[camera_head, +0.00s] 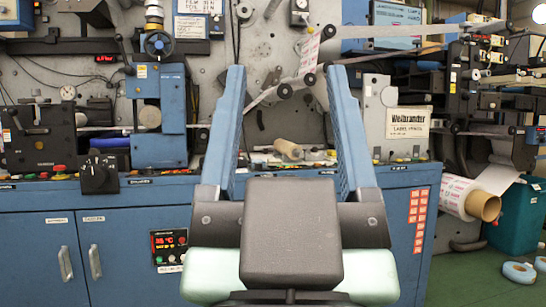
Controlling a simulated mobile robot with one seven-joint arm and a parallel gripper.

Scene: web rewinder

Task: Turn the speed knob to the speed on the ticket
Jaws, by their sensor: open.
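A black knob on a dark square plate (99,175) sits at the front edge of the blue cabinet, left of my gripper; it looks like the speed knob, but its pointer and scale are too small to read. My gripper (287,75) is in the middle of the view with its two blue fingers spread wide and nothing between them. It is apart from the knob. I cannot tell which paper is the ticket; a label with handwriting-like text (191,8) at the top is cut off by the frame edge.
The blue cabinet (40,225) spans the front, with door handles and a red-lit display (168,245). Several coloured buttons (60,168) line its top edge. A blue machine unit (158,110) rises behind the knob.

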